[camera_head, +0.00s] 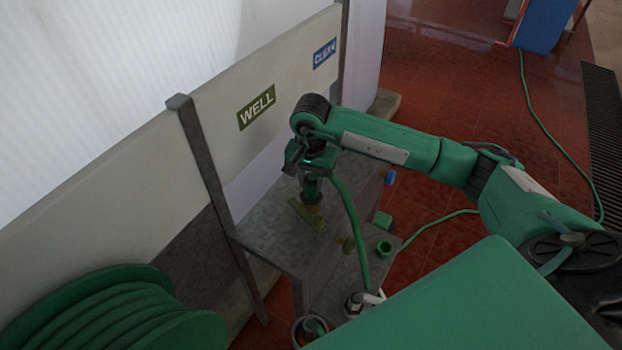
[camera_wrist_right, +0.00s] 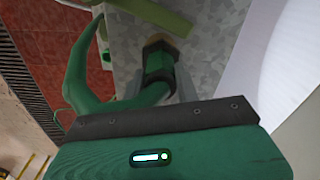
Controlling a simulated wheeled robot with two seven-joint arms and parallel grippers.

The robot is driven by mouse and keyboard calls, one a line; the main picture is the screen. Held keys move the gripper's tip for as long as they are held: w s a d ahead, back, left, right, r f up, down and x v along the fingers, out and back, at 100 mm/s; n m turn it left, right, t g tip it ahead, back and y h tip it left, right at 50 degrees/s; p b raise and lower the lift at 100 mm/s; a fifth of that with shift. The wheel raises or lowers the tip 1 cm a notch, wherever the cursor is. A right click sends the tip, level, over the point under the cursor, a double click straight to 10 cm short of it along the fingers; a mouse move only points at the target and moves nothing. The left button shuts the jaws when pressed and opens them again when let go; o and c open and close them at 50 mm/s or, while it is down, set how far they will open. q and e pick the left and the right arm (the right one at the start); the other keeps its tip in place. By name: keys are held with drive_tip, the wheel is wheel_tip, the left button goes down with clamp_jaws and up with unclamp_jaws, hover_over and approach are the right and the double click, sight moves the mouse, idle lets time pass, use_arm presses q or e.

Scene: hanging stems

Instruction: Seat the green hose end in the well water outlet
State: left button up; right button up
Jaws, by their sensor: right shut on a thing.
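My right gripper (camera_head: 312,172) is above the grey bench, shut on the green hose end (camera_wrist_right: 158,66). In the head view the hose end (camera_head: 312,190) points down, and its hose loops away to the right and down. In the right wrist view a brass-coloured tip shows at its far end. An olive-green bar (camera_head: 305,214) lies just beyond and below the tip; it also shows in the right wrist view (camera_wrist_right: 178,18). I cannot tell whether they touch. The green WELL sign (camera_head: 256,107) is on the panel above. I cannot make out the outlet's opening. My left gripper is not in view.
The grey bench (camera_head: 268,222) has a metal post (camera_head: 212,170) at its left. A blue CLEAN sign (camera_head: 325,53) is farther along the panel. A green hose reel (camera_head: 105,310) stands at lower left. Small green fittings (camera_head: 383,247) sit near the bench's right edge.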

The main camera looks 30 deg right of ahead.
drive_tip(key=shift+f, duration=0.1)
drive_tip(key=o, duration=1.1)
drive_tip(key=shift+c, duration=0.2)
wheel_tip(320, 180, up, 14)
drive_tip(key=b, duration=0.3)
drive_tip(key=shift+f, duration=0.15)
